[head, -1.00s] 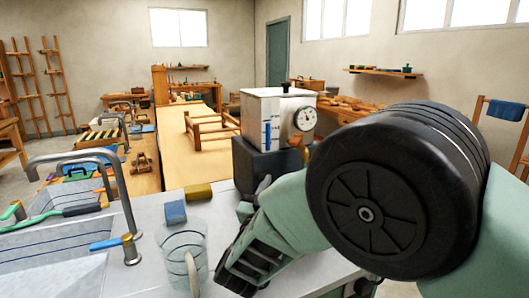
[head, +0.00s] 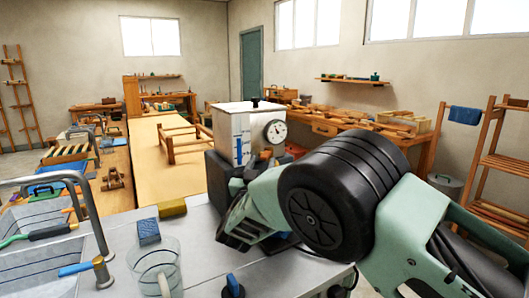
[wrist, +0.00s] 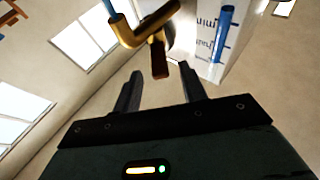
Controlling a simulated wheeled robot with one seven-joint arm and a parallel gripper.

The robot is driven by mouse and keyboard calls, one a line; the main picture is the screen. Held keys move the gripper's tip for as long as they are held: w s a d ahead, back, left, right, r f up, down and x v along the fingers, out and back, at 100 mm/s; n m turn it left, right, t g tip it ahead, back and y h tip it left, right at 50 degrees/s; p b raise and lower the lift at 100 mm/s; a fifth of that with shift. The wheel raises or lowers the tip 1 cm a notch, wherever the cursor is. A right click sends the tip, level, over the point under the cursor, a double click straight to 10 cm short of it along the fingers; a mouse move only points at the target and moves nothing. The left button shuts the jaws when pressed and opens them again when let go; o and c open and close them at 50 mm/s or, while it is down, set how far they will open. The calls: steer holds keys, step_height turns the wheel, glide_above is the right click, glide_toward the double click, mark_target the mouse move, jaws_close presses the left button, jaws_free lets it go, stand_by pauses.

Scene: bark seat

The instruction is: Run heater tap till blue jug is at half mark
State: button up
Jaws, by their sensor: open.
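The heater is a white box (head: 238,135) with a dial and a blue sight tube, on a dark stand behind the counter. Its side and blue tube (wrist: 224,32) fill the upper right of the wrist view. A brass tap (wrist: 148,28) with a brownish lever (wrist: 158,58) is just beyond my gripper (wrist: 160,80), whose two fingers are apart with nothing between them. In the head view my gripper (head: 236,222) is in front of the heater stand, and my arm hides the tap. A clear jug (head: 172,255) stands on the counter at lower left; I cannot make out its marks.
A sink with a curved faucet (head: 75,178) and blue-handled valve is left of the jug. A blue sponge (head: 149,231) and a yellow block (head: 172,208) lie behind it. A blue-knobbed item (head: 232,286) is at the front edge. A long wooden bench (head: 158,183) extends behind.

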mark_target(265, 154)
steer(key=shift+p+x, duration=0.35)
steer(key=shift+x, duration=1.65)
jaws_close()
